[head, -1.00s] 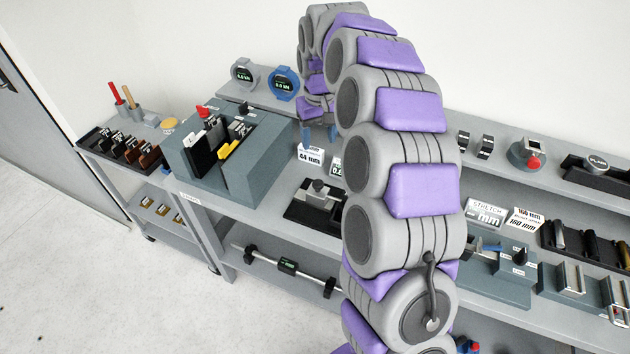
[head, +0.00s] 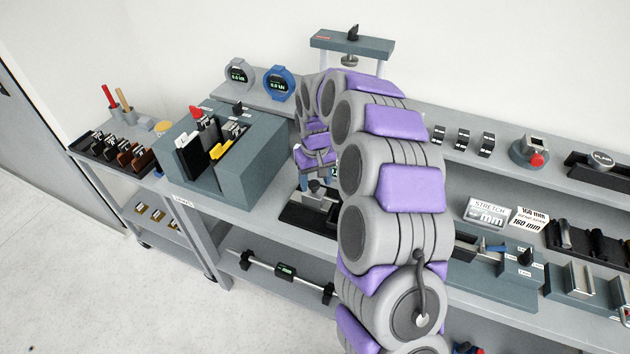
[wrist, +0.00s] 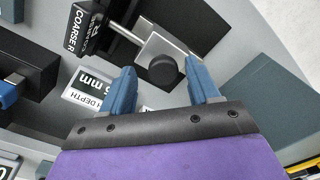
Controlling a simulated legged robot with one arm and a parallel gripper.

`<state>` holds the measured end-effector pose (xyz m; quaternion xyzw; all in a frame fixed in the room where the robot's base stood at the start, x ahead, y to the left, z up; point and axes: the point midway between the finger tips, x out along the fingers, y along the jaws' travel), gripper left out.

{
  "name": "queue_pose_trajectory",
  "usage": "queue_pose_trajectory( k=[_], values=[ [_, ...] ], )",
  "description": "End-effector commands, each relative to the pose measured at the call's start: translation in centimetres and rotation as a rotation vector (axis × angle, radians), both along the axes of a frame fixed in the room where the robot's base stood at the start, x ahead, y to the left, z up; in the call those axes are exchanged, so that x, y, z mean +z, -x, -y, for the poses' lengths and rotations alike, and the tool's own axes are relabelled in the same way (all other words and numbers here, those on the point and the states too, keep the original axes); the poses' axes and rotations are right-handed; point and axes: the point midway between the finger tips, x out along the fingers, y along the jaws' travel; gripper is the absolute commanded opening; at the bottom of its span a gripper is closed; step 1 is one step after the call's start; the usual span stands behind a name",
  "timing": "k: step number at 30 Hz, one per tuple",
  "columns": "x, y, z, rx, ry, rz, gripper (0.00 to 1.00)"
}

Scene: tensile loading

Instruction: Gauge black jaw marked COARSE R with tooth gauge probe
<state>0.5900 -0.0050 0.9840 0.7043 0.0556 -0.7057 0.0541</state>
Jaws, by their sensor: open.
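The black jaw marked COARSE R (wrist: 90,30) shows at the top left of the wrist view, its white lettering facing the camera. Beside it is a metal slide with a thin rod (wrist: 124,33) and a round black knob (wrist: 166,70); this looks like the tooth gauge probe. I cannot tell whether the rod touches the jaw's teeth. My gripper (wrist: 163,86) is open and empty, its two blue fingers either side of the knob's near side, apart from it. In the head view, my arm partly hides the gauge on its black base (head: 296,215).
A white card reading DEPTH and mm (wrist: 90,90) lies beside the gauge. A grey block (head: 250,165) holding jaws stands left of it. A tray of jaws (head: 95,145) is further left. A black block (wrist: 30,68) is at the wrist view's left.

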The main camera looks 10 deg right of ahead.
Motion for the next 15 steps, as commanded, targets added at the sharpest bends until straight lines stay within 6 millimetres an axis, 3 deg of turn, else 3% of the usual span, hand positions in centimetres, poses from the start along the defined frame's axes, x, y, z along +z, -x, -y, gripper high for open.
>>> queue_pose_trajectory(
  k=[8, 15],
  values=[
    [-0.16, -0.01, -0.04, 0.001, 0.0, 0.001, 0.61],
    [-0.16, -0.01, -0.03, 0.001, 0.0, 0.001, 0.4]
  ],
)
